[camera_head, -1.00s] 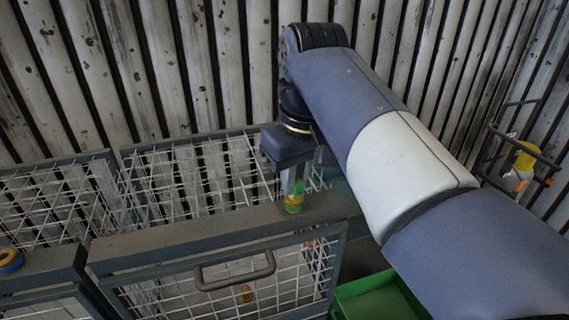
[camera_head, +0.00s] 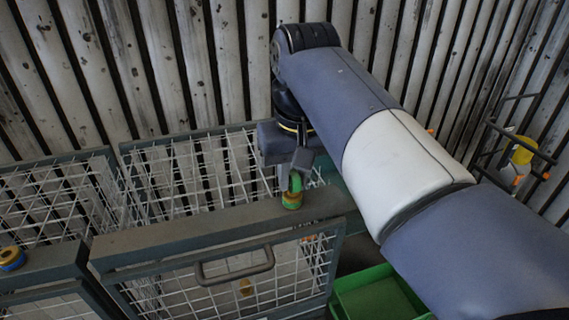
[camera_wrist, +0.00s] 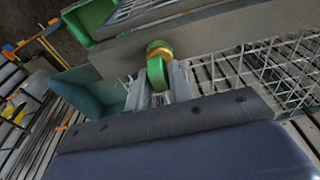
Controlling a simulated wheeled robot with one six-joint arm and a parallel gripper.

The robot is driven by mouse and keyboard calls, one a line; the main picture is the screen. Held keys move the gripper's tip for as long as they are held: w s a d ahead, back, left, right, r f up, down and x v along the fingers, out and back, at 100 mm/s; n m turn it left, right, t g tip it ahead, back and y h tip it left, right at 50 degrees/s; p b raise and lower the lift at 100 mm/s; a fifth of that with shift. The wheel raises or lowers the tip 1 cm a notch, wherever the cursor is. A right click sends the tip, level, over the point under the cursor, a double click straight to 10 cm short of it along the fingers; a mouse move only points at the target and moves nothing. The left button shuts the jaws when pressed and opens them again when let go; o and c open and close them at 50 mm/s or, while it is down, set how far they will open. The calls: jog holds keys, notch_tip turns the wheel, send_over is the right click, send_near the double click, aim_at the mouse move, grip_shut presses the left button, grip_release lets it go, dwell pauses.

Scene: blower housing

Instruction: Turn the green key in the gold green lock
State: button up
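The gold and green lock (camera_head: 292,201) sits on the top bar of the mesh cage; it also shows in the wrist view (camera_wrist: 159,48). The green key (camera_wrist: 157,73) stands upright in it, and also shows in the head view (camera_head: 296,181). My gripper (camera_wrist: 157,80) is over the lock, with one finger on each side of the key. The fingers appear closed against the key's sides. In the head view my gripper (camera_head: 290,180) partly hides the key. How far the key is turned is hard to tell.
Another lock, blue and gold (camera_head: 11,258), sits on the neighbouring cage at the left. The cage door has a grey handle (camera_head: 235,268). A green bin (camera_head: 345,300) stands at the lower right. A rack with a yellow item (camera_head: 523,151) is at the far right.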

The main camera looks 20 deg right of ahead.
aim_at(297, 184)
jog(key=o, duration=0.4)
jog(key=shift+r, duration=0.1)
jog(key=r, duration=0.3)
jog(key=s+r, duration=0.1)
jog(key=r, duration=0.6)
jog(key=shift+s+r, duration=0.25)
jog(key=shift+s, duration=0.05)
jog(key=f, duration=0.3)
jog(key=w+f, duration=0.1)
jog(key=f, duration=0.7)
jog(key=shift+w, duration=0.3)
jog(key=shift+r+n+b, duration=0.1)
jog(key=shift+n+b, duration=0.25)
jog(key=shift+n, duration=0.45)
